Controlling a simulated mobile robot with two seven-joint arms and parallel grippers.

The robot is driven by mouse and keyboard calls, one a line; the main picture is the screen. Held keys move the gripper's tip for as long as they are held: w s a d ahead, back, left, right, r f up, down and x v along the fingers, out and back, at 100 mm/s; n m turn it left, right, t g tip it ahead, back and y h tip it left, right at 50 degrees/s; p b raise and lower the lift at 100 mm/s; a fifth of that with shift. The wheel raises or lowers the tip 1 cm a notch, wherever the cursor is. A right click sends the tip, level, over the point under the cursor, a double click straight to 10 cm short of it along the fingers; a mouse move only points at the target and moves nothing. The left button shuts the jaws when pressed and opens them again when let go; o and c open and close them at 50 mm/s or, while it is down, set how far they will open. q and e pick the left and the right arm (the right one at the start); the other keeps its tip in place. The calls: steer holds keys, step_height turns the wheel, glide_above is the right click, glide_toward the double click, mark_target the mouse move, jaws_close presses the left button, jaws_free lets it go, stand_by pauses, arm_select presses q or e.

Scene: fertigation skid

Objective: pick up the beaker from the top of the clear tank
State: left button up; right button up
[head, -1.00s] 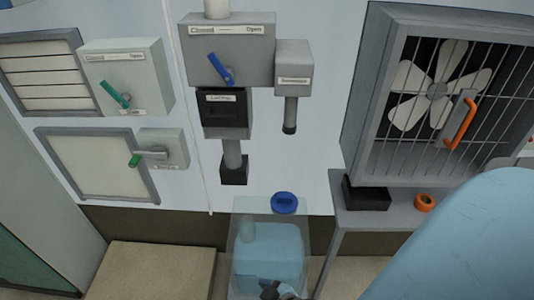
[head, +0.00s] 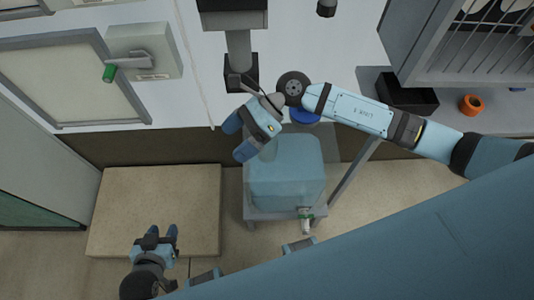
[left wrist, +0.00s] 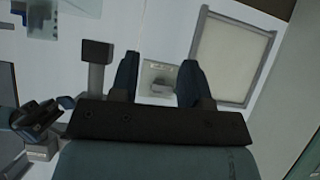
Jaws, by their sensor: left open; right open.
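The clear tank (head: 285,185) with blue liquid stands on a low stand at the middle of the head view. Its blue cap (head: 303,116) shows partly from under my right arm. I cannot make out the beaker now; my right gripper and wrist cover part of the tank top. My left gripper (head: 156,232) is open and empty at the lower left, over the beige slab and apart from the tank. Its two open fingers also show in the left wrist view (left wrist: 158,80).
A grey pipe with a black end (head: 240,75) hangs close above my right gripper. A lever box (head: 143,55) is on the wall. A grey shelf (head: 455,123) at right holds a black box (head: 405,95) and an orange ring (head: 471,104). The beige slab (head: 120,200) is mostly clear.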

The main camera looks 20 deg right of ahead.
steer(key=w+d+f+n+h+b, duration=0.2)
steer(key=w+d+f+n+h, duration=0.25)
steer(key=d, duration=0.25)
steer(key=t+h, duration=0.2)
steer(key=h, duration=0.3)
glide_above(267, 149)
steer(key=s, duration=0.2)
step_height(267, 149, down, 9)
steer(key=shift+n, duration=0.45)
steer(key=x, duration=0.4)
steer(key=shift+w+a+f, duration=0.1)
steer(key=shift+w+f, duration=0.05)
steer(key=shift+f, duration=0.55)
steer(key=c, duration=1)
steer(key=shift+o, duration=0.2)
steer(key=shift+r, duration=0.1)
